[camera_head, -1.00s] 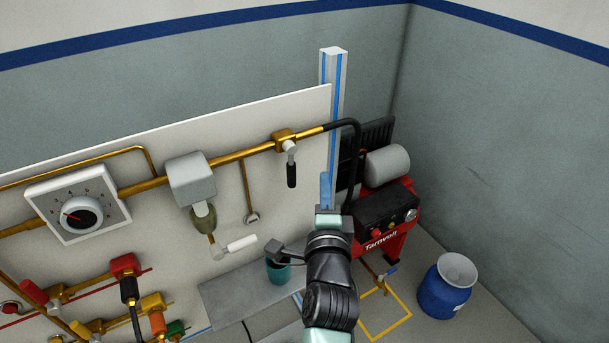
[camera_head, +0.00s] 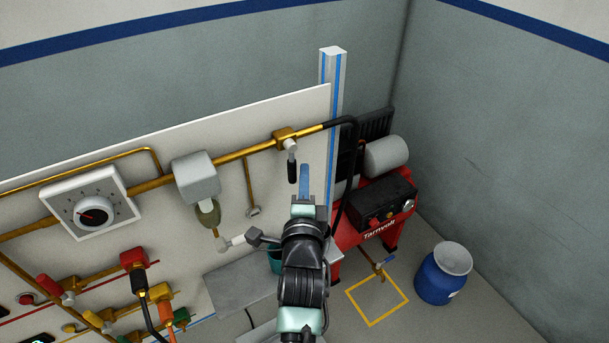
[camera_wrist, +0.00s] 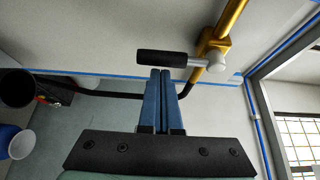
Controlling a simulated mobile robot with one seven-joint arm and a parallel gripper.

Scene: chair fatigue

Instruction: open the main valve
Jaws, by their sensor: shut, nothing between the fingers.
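The main valve appears to be the brass valve (camera_head: 284,137) on the pipe at the upper right of the white panel. Its lever has a black grip (camera_head: 292,172) that hangs down in the head view. In the wrist view the black grip (camera_wrist: 163,58) lies across the picture, just beyond my fingertips, joined to a silver stem and the brass pipe (camera_wrist: 230,18). My gripper (camera_head: 304,168) is shut and empty, its blue fingers together just to the right of the grip's lower end. The wrist view shows the shut fingers (camera_wrist: 161,72) close to the grip; contact cannot be told.
A gauge (camera_head: 93,213), a grey box (camera_head: 196,176) and several small valves are on the panel (camera_head: 220,130) to the left. A red compressor (camera_head: 372,215) stands right of the post (camera_head: 332,95). A blue drum (camera_head: 443,275) stands on the floor near a yellow square.

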